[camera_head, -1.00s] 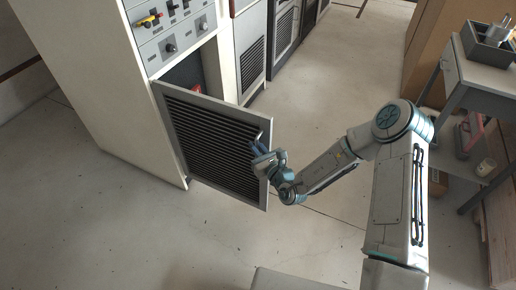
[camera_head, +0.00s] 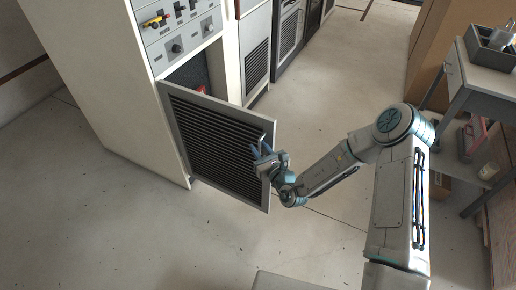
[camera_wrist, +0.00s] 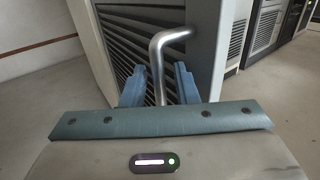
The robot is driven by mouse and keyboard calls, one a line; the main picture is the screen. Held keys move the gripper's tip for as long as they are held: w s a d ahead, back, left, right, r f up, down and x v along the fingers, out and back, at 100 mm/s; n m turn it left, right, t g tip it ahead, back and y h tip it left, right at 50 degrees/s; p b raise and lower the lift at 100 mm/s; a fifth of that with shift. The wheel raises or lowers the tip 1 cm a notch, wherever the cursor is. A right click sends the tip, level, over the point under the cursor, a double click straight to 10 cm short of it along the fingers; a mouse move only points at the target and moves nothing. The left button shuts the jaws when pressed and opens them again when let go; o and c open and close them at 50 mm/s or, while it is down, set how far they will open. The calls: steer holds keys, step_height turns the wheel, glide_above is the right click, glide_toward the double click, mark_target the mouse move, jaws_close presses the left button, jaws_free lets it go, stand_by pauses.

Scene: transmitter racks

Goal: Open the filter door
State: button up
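The filter door (camera_head: 222,142) is a grey panel with dark horizontal slats, low on the pale cabinet. It stands swung out from the cabinet, hinged at its left edge, with the dark opening (camera_head: 188,74) partly showing behind its top. A bent metal handle (camera_wrist: 158,68) sits near its free right edge. My gripper (camera_head: 262,150) is at this handle. In the wrist view its two blue fingers (camera_wrist: 159,84) stand on either side of the handle bar with a gap on each side, so it is open around the handle. The handle's lower end is hidden behind my gripper.
A control panel with knobs (camera_head: 178,30) is above the opening. More racks (camera_head: 256,48) stand in a row beyond. A grey cart (camera_head: 484,78) with a bin and a large brown box (camera_head: 428,55) are at the right. The floor before the door is clear.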

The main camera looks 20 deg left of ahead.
steer(key=v, duration=1.3)
steer(key=shift+s+d+p, duration=0.25)
steer(key=shift+p, duration=0.05)
steer(key=shift+r, duration=0.15)
steer(key=s+a+r+n+g+y+p, duration=0.1)
steer(key=s+r+n+g+y+p, duration=0.2)
steer(key=r+n+g, duration=0.4)
steer(key=s+a+r+n+g+y+p, duration=0.1)
steer(key=s+a+r+n+g+y, duration=0.15)
steer(key=s+r+n+g, duration=0.4)
steer(key=s+d+r+n+g+h+p, duration=0.3)
steer(key=s+d+r+n+g+h, duration=0.1)
steer(key=s+d+r+n+h, duration=0.3)
steer(key=d+r+n+t+h+p, duration=0.4)
steer(key=d+r+h, duration=0.7)
steer(key=d, duration=0.8)
step_height(320, 180, up, 3)
steer(key=n+t, duration=0.2)
steer(key=t, duration=0.1)
steer(key=shift+w+p, duration=0.35)
